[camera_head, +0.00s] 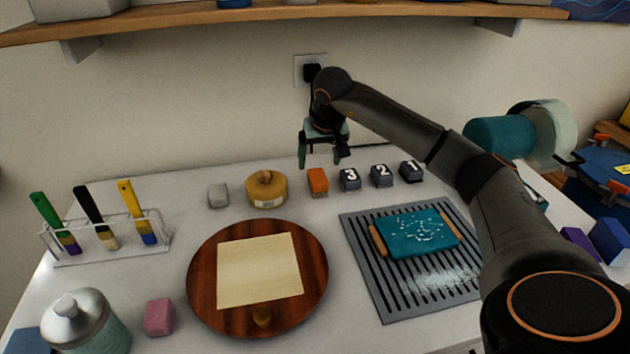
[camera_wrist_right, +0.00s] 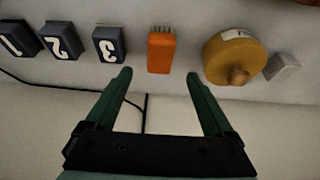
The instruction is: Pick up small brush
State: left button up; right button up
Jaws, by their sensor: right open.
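A small orange block-shaped brush (camera_head: 317,181) stands at the back of the white table; in the right wrist view the orange brush (camera_wrist_right: 160,54) shows a row of short grey bristles on one end. My right gripper (camera_head: 320,160) is open and empty, above and just behind the orange brush. In the right wrist view, the gap between its green fingers (camera_wrist_right: 158,75) lines up with the brush, and neither finger touches it. Longer brushes with green, black and yellow handles (camera_head: 133,210) stand in a clear rack at the left. My left gripper is not in view.
Dark blocks numbered 3 (camera_head: 349,180), 2 (camera_head: 381,176) and 1 stand right of the orange brush. A round yellow lidded pot (camera_head: 266,190) is close on its left. A wooden disc (camera_head: 205,295) and a grey slatted mat (camera_head: 385,300) lie in front. A shelf (camera_head: 270,17) hangs above.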

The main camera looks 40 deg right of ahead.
aim_at(318, 176)
jog(key=x, duration=0.3)
jog(key=shift+a, duration=0.1)
jog(key=x, duration=0.5)
jog(key=shift+s+f, duration=0.2)
jog(key=shift+s, duration=0.05)
grip_shut()
jog(key=shift+r, duration=0.1)
dwell(0.4)
